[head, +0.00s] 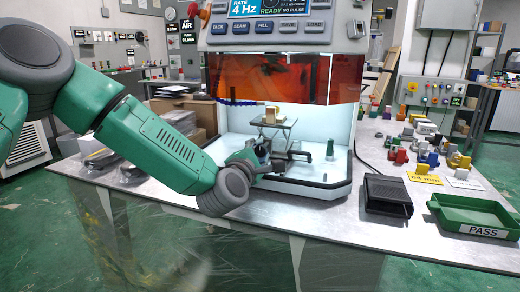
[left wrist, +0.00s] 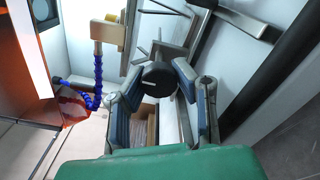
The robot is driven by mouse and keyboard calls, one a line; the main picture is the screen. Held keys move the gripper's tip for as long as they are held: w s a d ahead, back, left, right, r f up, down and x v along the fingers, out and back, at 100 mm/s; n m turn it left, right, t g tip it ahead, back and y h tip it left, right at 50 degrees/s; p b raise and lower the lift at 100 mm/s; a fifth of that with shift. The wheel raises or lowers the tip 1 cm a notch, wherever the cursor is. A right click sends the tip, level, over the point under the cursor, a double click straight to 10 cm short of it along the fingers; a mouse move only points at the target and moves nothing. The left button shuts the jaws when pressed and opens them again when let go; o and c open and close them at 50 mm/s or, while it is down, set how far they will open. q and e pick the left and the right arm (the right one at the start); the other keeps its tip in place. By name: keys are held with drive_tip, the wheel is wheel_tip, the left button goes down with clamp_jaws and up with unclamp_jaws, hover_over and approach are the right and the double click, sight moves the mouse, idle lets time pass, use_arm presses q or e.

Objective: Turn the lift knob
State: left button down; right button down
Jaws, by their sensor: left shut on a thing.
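The lift knob (left wrist: 158,74) is a dark round knob on the lift's shaft, seen in the left wrist view between my fingers. My left gripper (left wrist: 157,88) is shut on it, with one blue-padded finger on each side. In the head view my left gripper (head: 268,157) reaches into the front of the machine's bright chamber, and its wrist hides part of the knob. The lift's small metal platform (head: 276,124) stands behind it, carrying a tan block (head: 270,113). My right gripper is in neither view.
The machine's orange window (head: 270,77) hangs above the lift. A blue jointed hose (left wrist: 98,80) is beside it. A green post (head: 330,149) stands at the chamber's right. A black pedal box (head: 387,195) and green PASS tray (head: 472,216) lie on the table's right.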

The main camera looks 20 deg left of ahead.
sight(260, 146)
use_arm(q)
drive_tip(key=shift+s+d+f+m, duration=0.1)
drive_tip(key=shift+f+m, duration=0.1)
drive_tip(key=shift+m, duration=0.2)
drive_tip(key=c, duration=1.2)
unclamp_jaws()
drive_tip(key=shift+o, duration=0.8)
drive_tip(key=r, duration=0.5)
drive_tip(key=w+r, duration=0.1)
drive_tip(key=r, duration=0.2)
drive_tip(key=shift+s+r, duration=0.3)
drive_tip(key=shift+r, duration=0.35)
drive_tip(key=shift+s+r, duration=0.3)
drive_tip(key=shift+r, duration=0.3)
drive_tip(key=shift+c, duration=0.8)
drive_tip(key=shift+w+a+f, duration=0.2)
drive_tip(key=shift+w, duration=0.1)
drive_tip(key=shift+s, duration=0.15)
